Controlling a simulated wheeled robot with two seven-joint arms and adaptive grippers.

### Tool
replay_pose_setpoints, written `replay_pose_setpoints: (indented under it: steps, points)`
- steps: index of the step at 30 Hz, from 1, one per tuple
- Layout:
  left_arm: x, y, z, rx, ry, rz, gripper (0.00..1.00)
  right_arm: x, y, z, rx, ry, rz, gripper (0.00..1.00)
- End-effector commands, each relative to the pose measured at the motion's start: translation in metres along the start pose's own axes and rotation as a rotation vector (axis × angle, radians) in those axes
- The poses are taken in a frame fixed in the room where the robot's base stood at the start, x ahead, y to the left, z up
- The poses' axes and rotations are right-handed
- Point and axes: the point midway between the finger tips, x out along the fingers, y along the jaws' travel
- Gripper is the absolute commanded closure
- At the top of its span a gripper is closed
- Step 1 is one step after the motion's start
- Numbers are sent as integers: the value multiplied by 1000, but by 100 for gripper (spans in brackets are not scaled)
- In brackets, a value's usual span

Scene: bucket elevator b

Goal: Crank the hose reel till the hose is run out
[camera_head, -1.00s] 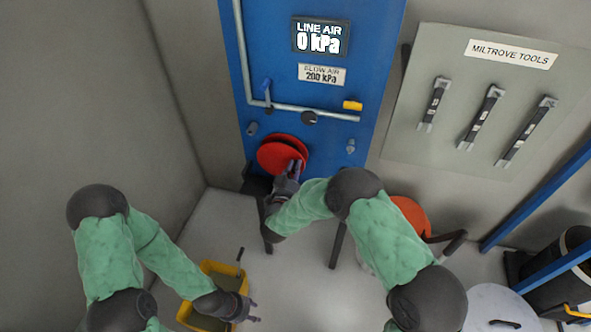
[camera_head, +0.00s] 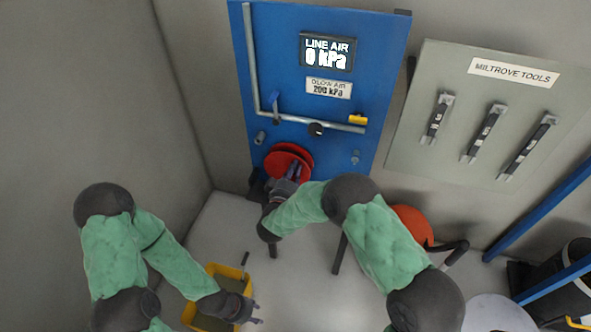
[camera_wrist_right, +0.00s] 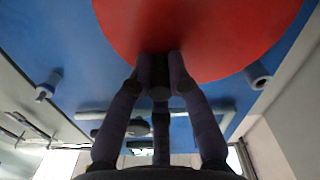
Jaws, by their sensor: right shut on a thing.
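The red hose reel (camera_head: 301,156) is mounted low on the blue panel, and its red disc also fills the top of the right wrist view (camera_wrist_right: 205,30). My right gripper (camera_head: 293,172) is at the lower part of the reel's face. In the right wrist view its fingers (camera_wrist_right: 160,70) are shut on a dark crank handle (camera_wrist_right: 159,92) in front of the disc. No hose can be made out; the arm and gripper cover part of the reel. My left gripper (camera_head: 256,313) is low in the picture, beside the yellow bucket, with its fingers apart and nothing between them.
The blue panel (camera_head: 375,75) carries a display reading LINE AIR 0 kPa (camera_head: 327,51), a grey pipe and a yellow-handled valve (camera_head: 358,119). A yellow bucket (camera_head: 190,318) stands on the floor at lower left. A tool board (camera_head: 455,155) hangs at right. An orange round thing (camera_head: 412,222) is behind my right arm.

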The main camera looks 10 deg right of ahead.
Motion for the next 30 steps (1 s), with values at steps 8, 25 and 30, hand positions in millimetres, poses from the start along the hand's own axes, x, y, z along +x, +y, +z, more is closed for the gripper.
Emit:
replay_pose_setpoints:
  steps: [8,25,30]
  points:
    - [-1,0,0,0,0,0,60,-1,-2,0,-18,-1,-5,100]
    - [-1,0,0,0,0,0,60,0,-1,0,-16,-1,-2,57]
    - [-1,0,0,0,0,0,60,-4,-1,0,-16,-1,-3,57]
